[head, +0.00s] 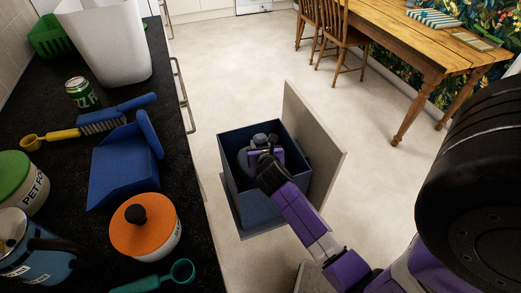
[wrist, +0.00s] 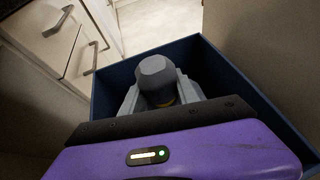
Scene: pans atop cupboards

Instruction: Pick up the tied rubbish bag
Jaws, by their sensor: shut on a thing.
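The tied rubbish bag (head: 244,160) is dark grey and sits inside a dark blue bin (head: 250,207) in the head view. Most of the bag is hidden by my arm and the bin walls. My gripper (head: 263,146) reaches down into the bin mouth from the front right. In the wrist view, the bag's grey knotted top (wrist: 156,72) stands between the two light grey fingers of my gripper (wrist: 160,98), which are shut on it. The bin's blue wall (wrist: 247,88) surrounds them.
An upright pale panel (head: 315,150) stands at the bin's right. The black counter (head: 75,225) on the left carries a blue dustpan (head: 122,165), a brush, an orange-lidded pot (head: 147,225) and a white container (head: 105,40). Clear floor lies beyond; a wooden table (head: 425,50) stands at back right.

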